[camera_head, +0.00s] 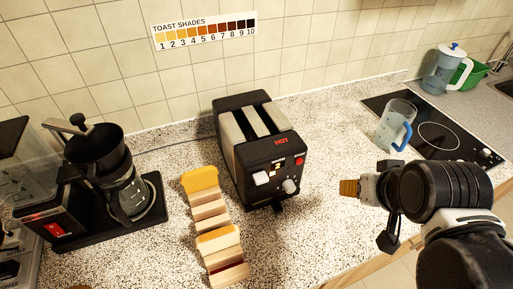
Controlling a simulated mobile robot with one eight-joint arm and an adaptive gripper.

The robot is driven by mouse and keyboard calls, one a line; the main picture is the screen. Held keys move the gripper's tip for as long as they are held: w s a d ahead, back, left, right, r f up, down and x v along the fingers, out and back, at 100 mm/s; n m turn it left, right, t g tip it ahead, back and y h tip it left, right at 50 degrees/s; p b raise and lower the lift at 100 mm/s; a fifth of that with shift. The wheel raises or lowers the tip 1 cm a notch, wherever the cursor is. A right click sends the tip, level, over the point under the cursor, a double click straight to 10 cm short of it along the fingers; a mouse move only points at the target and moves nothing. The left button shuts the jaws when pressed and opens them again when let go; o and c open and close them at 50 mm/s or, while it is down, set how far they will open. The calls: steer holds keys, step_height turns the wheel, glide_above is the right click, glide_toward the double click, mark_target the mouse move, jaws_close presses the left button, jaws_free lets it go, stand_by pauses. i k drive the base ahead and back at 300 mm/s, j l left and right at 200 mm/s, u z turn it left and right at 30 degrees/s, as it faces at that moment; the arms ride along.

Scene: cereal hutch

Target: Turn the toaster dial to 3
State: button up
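The black toaster (229,131) stands on the counter against the tiled wall, with metal slots on top and a red "HOT" mark. Its front panel has a round whitish dial (290,186) at the lower right. A small lit display (277,166) above the dial seems to show a 2, but it is too small to be sure. A red button (299,161) and a white lever knob (262,178) are beside it. My gripper (350,188) is to the right of the dial, apart from it, with its orange-brown tip pointing left. Its finger gap is not clear.
Several bread slices (212,226) stand in a row left of the toaster. A coffee maker (151,218) is at far left. A clear jug with a blue handle (398,120) stands by the black hob (437,134). A toast shades chart (205,31) hangs on the wall.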

mark_target(289, 186)
steer(key=k+j, duration=0.2)
steer(key=k+j+u, duration=0.1)
steer(key=j, duration=0.35)
steer(key=k+j, duration=0.25)
steer(key=k+j+u, duration=0.1)
steer(key=j, duration=0.3)
steer(key=k, duration=0.05)
